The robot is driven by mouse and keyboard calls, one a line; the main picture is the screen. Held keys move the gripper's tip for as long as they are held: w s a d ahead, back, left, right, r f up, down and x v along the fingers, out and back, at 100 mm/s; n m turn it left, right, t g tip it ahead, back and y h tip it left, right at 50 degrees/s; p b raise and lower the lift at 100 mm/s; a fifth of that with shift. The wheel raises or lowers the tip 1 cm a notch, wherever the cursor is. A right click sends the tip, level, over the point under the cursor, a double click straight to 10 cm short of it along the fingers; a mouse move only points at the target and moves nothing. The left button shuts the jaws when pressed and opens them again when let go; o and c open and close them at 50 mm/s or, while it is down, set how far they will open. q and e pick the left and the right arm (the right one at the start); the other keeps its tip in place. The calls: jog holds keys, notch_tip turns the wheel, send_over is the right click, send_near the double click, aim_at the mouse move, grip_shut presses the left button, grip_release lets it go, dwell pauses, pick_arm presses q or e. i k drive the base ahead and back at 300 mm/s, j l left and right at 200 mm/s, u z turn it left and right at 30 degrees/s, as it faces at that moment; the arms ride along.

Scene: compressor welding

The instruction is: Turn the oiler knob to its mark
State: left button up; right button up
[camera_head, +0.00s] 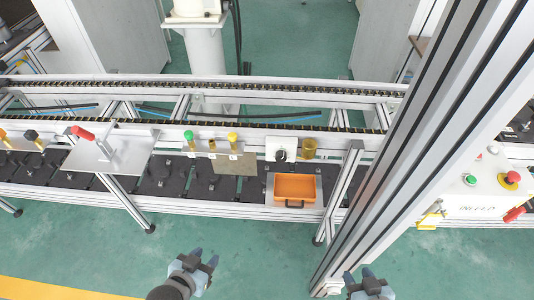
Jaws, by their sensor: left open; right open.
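A small black knob (281,155) sits on a white plate (271,144) on the front rail of the conveyor. An amber oiler cup (308,149) is just right of the plate. The mark is too small to make out. My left gripper (205,258) is open and empty over the green floor, below and left of the knob. My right gripper (359,275) is open and empty at the bottom edge, below and right of the knob. Both are well apart from the knob.
An orange bin (295,188) is below the knob. A thick aluminium post (420,140) rises right of it, near my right gripper. A red-handled lever (83,133) and green (188,135) and yellow (233,137) knobs are left. An infeed control box (480,195) is right.

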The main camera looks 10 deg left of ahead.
aim_at(280, 156)
jog(key=i+j, duration=0.1)
jog(key=j, duration=0.9)
jog(key=i+j, duration=0.15)
jog(key=j, duration=0.35)
jog(key=i+j, duration=0.1)
jog(key=j, duration=0.4)
